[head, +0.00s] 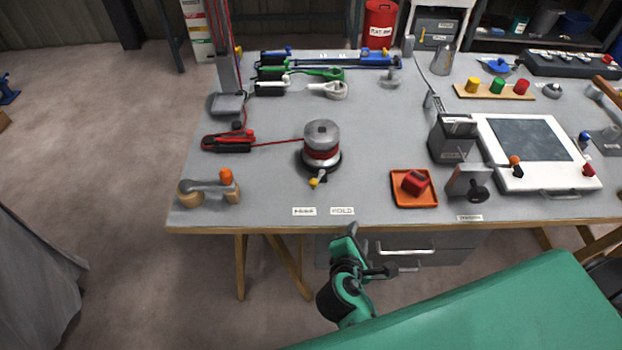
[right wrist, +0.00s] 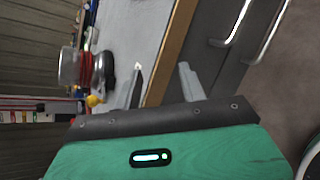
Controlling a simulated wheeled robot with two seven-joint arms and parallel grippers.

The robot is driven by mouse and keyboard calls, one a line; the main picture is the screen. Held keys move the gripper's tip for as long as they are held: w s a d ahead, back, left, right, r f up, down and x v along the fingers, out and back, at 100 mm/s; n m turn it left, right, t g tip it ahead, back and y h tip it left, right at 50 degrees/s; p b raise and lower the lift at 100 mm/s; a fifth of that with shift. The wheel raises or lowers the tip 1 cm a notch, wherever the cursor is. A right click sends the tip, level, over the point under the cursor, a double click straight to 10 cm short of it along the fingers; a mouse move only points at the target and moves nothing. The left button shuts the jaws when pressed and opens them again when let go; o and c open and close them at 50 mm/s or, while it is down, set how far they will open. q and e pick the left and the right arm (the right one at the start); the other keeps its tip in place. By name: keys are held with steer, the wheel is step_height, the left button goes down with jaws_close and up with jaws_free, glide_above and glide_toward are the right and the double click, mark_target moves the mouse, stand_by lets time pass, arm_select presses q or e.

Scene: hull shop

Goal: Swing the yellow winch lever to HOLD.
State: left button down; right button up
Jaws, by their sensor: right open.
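The winch (head: 321,143) stands on the bench, a grey drum wound with red rope on a dark base. Its short lever with a yellow knob (head: 314,183) points toward the bench's front edge, slightly left. The HOLD label (head: 342,211) lies to the knob's right; another label (head: 304,211), hard to read, lies nearer below it. My right gripper (head: 368,252) is open and empty, just off the front edge, right of the knob. In the right wrist view its open fingers (right wrist: 161,80) are apart from the yellow knob (right wrist: 94,100). My left gripper is out of view.
A red rope runs left from the winch to a red-and-black fitting (head: 229,140). An orange tray (head: 402,202) with a red block sits to the right. Drawers with a handle (head: 405,252) lie under the bench edge.

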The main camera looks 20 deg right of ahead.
mark_target(313, 186)
steer(key=w+a+r+n+t, duration=0.1)
steer(key=a+n+t, duration=0.1)
steer(key=a+n, duration=0.1)
steer(key=w+a+r+n+t, duration=0.1)
steer(key=w+a+n+t, duration=0.1)
steer(key=n, duration=0.3)
steer(key=w+a+r+n+t+y, duration=0.1)
steer(key=w+a+n+t, duration=0.1)
steer(key=a+n, duration=0.2)
steer(key=shift+a+r+n, duration=0.4)
steer(key=shift+a, duration=0.1)
steer(key=p+x, duration=0.2)
steer(key=x, duration=1.1)
steer(key=shift+a+r, duration=0.2)
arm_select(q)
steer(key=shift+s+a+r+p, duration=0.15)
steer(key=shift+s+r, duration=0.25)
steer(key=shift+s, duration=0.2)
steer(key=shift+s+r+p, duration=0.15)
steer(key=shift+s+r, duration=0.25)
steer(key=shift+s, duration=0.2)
arm_select(e)
steer(key=shift+w+d, duration=0.2)
steer(key=shift+w, duration=0.2)
steer(key=shift+n, duration=0.3)
jaws_close()
